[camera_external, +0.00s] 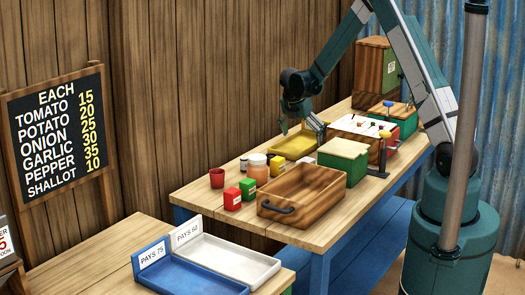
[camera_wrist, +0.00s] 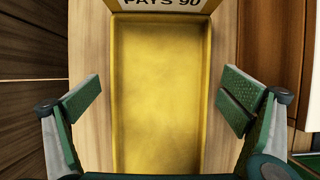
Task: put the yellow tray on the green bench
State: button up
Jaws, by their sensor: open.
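The yellow tray (camera_external: 287,147) lies on the far wooden-topped bench, near the plank wall. In the wrist view the empty yellow tray (camera_wrist: 158,90) is long and flat-bottomed, with a "PAYS 90" label at its far end. My gripper (camera_external: 313,126) is over the tray, partly hiding it. In the wrist view my gripper (camera_wrist: 162,95) is open, one finger to each side of the tray; contact cannot be told. The near bench (camera_external: 95,262) has a wooden top and a sliver of green below its right corner, likely the green bench.
A white tray (camera_external: 235,262) and a blue tray (camera_external: 190,281) stand on the near bench; its left top is bare. The far bench (camera_external: 205,197) has blue legs.

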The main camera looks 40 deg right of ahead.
aim_at(326, 130)
jog(key=shift+r, duration=0.15)
jog(key=p+v, duration=0.1)
jog(key=v, duration=1.1)
dwell(0.6)
